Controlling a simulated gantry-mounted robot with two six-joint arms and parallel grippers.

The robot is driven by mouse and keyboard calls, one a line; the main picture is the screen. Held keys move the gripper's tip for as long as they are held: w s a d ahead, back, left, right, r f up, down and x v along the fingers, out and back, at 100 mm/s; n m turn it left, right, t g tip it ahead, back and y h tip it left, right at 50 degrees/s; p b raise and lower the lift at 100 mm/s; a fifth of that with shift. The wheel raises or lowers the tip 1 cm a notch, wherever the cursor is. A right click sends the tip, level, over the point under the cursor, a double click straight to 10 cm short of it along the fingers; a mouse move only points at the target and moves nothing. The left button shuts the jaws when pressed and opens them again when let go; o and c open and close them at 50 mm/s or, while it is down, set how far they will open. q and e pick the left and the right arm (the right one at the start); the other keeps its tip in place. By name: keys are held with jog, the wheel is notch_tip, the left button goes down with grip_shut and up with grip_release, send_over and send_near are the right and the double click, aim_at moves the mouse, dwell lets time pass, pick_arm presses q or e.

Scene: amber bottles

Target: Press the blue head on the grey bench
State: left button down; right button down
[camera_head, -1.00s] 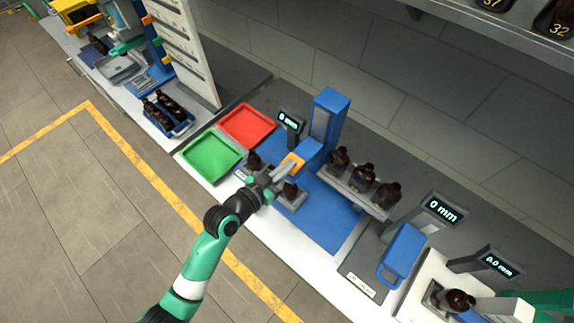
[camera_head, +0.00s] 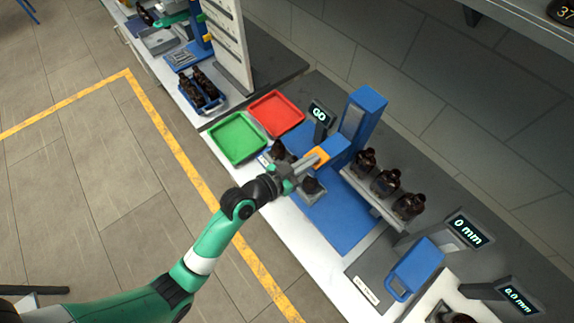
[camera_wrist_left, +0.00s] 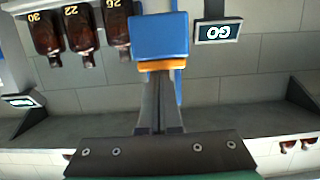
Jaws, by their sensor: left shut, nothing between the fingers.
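The blue head (camera_head: 337,147) juts from a tall blue column (camera_head: 361,113) and has an orange front edge (camera_head: 317,157). My left gripper (camera_head: 309,164) is shut and empty, with its tips at the orange edge. In the left wrist view, the blue head (camera_wrist_left: 159,36) is straight ahead, and the orange strip (camera_wrist_left: 161,65) meets the tips of the shut fingers (camera_wrist_left: 161,78). I cannot tell how firmly they touch. The display (camera_head: 319,114) beside the column reads GO; it also shows in the left wrist view (camera_wrist_left: 217,31). My right gripper is out of view.
Dark bottles stand below the head, partly hidden by my gripper. Several bottles (camera_head: 387,182) stand on a rack to the right. A green tray (camera_head: 237,138) and a red tray (camera_head: 276,114) lie to the left. A blue handled block (camera_head: 414,267) stands farther right.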

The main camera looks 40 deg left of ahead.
pick_arm(q)
jog(key=v, duration=0.9)
jog(key=shift+s+f, duration=0.2)
jog(key=shift+s, duration=0.05)
jog(key=shift+a, duration=0.1)
jog(key=w+d+r+m+t+h+p, duration=0.1)
jog(key=w+r+t+p, duration=0.1)
jog(key=r, duration=0.8)
jog(key=w+d+r+m+t+h+p, duration=0.1)
jog(key=w+d+r+p, duration=0.15)
jog(key=r, duration=0.85)
jog(key=w+r+m+t+h+p, duration=0.1)
jog(key=w+r+t+p, duration=0.15)
jog(key=r, duration=0.75)
jog(key=s+r+n+t+y+p, duration=0.1)
jog(key=s+r+t, duration=0.1)
jog(key=r, duration=0.8)
jog(key=s+a+r+n+t+y+p, duration=0.1)
jog(key=s+r, duration=0.3)
jog(key=r, duration=0.6)
jog(key=s+r+n+t+y+p, duration=0.1)
jog(key=s+r+n+t, duration=0.1)
jog(key=r, duration=0.8)
jog(key=shift+s+a+r+t+y, duration=0.3)
jog(key=shift+s+t, duration=0.3)
jog(key=shift+t, duration=0.35)
